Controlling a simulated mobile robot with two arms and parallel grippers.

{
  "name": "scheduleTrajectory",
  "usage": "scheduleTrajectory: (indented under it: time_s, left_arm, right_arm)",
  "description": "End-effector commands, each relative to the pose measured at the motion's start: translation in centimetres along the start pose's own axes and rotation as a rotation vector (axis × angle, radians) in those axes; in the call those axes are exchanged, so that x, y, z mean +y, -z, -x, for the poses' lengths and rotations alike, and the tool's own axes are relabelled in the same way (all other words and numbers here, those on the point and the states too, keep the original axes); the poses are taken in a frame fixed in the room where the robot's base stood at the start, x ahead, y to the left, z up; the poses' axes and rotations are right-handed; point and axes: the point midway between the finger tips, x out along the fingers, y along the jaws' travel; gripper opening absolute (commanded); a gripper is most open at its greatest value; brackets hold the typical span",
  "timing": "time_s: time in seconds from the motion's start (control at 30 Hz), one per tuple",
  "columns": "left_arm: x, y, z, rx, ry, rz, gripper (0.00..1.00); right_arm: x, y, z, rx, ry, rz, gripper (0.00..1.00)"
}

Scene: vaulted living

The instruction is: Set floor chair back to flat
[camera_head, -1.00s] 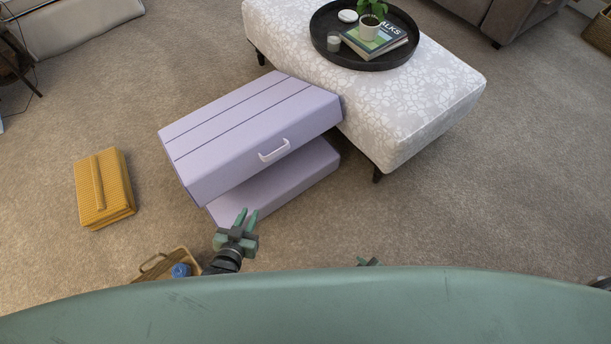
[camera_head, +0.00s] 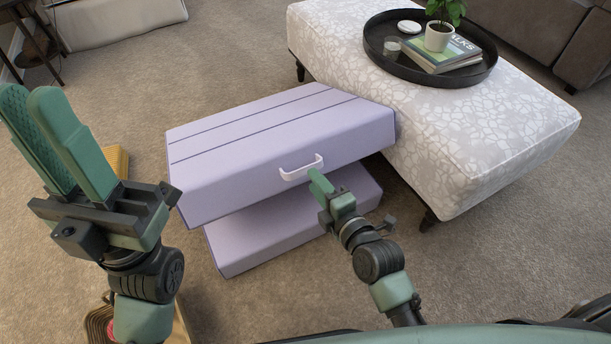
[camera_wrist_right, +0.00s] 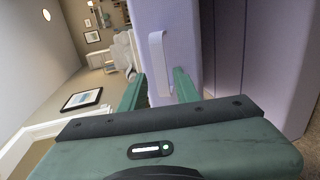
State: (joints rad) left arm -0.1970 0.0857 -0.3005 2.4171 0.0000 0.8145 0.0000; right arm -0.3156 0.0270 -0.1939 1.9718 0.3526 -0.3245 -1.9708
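The lavender floor chair (camera_head: 255,240) stands on the carpet. Its upper padded section (camera_head: 230,180) is tilted above the lower one, with a wedge-shaped gap open at the front right. A white handle (camera_head: 301,168) is on the upper section's front face. My left gripper (camera_head: 32,95) is raised at the left, empty, fingers apart and pointing up.
A patterned ottoman (camera_head: 480,150) stands close against the chair's right side, bearing a dark round tray (camera_head: 372,50) with books and a plant. A yellow case (camera_head: 117,160) is partly hidden behind my left gripper. A basket (camera_head: 97,325) lies at the bottom left. Carpet in front is open.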

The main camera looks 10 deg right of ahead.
Motion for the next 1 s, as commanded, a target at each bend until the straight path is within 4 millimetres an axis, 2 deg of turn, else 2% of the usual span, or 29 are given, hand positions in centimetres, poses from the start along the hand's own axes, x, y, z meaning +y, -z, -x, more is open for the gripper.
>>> scheduleTrajectory:
  time_s: [0.1,0.3,0.47,0.7,0.73,0.83,1.0]
  left_arm:
    - [0.1,-0.1,-0.1,0.029,-0.011,-0.004,0.19]
    - [0.2,-0.1,-0.7,0.062,-0.026,-0.009,0.19]
    - [0.2,-0.1,-1.1,0.073,-0.031,-0.011,0.19]
    - [0.2,-0.1,-1.2,0.073,-0.032,-0.011,0.19]
    - [0.2,-0.1,-1.2,0.073,-0.032,-0.011,0.19]
    - [0.2,-0.1,-1.2,0.073,-0.032,-0.011,0.19]
    - [0.2,-0.1,-1.2,0.072,-0.032,-0.011,0.19]
  right_arm:
    - [-0.2,0.0,-2.2,-0.001,-0.004,-0.005,0.32]
    - [-0.2,0.0,-5.0,-0.001,-0.001,-0.006,0.32]
    - [-0.1,0.0,-6.0,0.0,0.001,-0.004,0.32]
    - [-0.1,0.0,-6.0,0.0,0.002,-0.003,0.32]
    - [-0.1,0.0,-6.0,0.0,0.002,-0.003,0.29]
    - [-0.1,0.0,-6.0,0.0,0.002,-0.003,0.01]
    - [-0.1,0.0,-6.0,0.0,0.002,-0.003,0.0]
